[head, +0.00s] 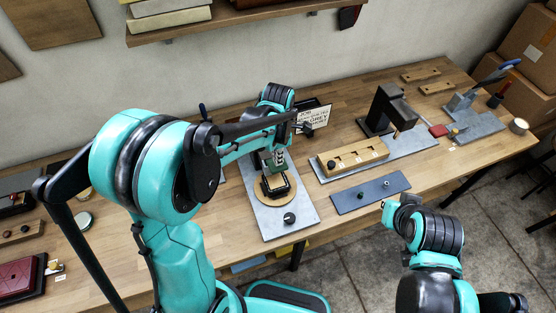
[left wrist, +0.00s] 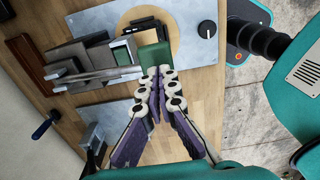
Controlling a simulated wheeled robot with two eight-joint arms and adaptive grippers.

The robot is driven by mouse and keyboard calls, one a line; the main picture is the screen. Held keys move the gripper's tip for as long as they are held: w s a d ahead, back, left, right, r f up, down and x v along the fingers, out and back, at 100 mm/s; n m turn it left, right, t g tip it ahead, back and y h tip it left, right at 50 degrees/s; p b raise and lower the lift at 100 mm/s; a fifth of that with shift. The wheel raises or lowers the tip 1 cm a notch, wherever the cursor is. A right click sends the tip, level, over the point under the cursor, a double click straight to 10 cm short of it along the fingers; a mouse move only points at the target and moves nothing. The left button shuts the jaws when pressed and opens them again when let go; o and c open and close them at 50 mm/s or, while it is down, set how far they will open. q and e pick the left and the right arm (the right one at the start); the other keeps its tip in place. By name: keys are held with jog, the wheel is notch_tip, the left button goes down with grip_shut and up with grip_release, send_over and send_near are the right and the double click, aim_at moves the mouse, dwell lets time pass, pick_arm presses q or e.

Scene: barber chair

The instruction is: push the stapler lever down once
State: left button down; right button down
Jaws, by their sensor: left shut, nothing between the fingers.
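The stapler-like device stands on a grey plate (head: 270,225). In the left wrist view, its green block (left wrist: 154,55) and a long grey bar (left wrist: 105,77) show beside a tan disc (left wrist: 175,28). I cannot tell for sure which part is the lever. My left gripper (head: 279,157) points down over this device; my arm hides much of it in the head view. In the left wrist view the gripper's fingers (left wrist: 156,72) are together and empty, with tips right at the green block's edge. Whether they touch is unclear. My right arm shows at the right, but its fingers do not.
A blue-grey plate (head: 370,194) and a wooden slotted tray (head: 352,158) lie to the right. A dark upright device (head: 388,108) and a blue-handled device (head: 482,92) stand further right. A small sign (head: 314,119) stands behind. A shelf (head: 245,18) hangs above.

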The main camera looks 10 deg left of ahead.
aim_at(280, 170)
pick_arm(q)
jog(key=shift+f, duration=0.55)
jog(key=shift+t+y, duration=0.4)
jog(key=shift+t, duration=0.3)
jog(key=f+b, duration=0.1)
jog(key=f, duration=0.1)
jog(key=f+b, duration=0.1)
jog(key=b, duration=0.1)
jog(key=s+f+b, duration=0.1)
jog(key=f+b, duration=0.1)
jog(key=shift+s+d+f, duration=0.1)
jog(key=shift+d+f, duration=0.2)
jog(key=shift+d, duration=0.1)
jog(key=shift+s+r, duration=0.1)
jog(key=shift+s, duration=0.1)
